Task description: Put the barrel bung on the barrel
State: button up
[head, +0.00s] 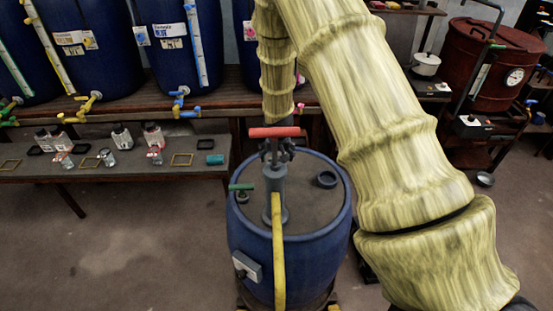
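A smaller round fitting (242,197) shows at the left of the top. My gripper (276,154) points down over the back of the barrel top. The pump's red handle and column partly hide it, so its fingers and anything between them are unclear.
A hand pump with a red T-handle (275,132) and yellow hose (279,250) rises from the barrel top. A low bench (110,185) with bottles and frames stands at left, below blue vats (90,50). A rusty red vat (490,65) stands at right. The left floor is clear.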

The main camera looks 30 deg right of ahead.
jog(key=b+v, duration=0.2)
jog(key=v, duration=0.6)
jog(key=shift+r, duration=0.25)
dwell(0.9)
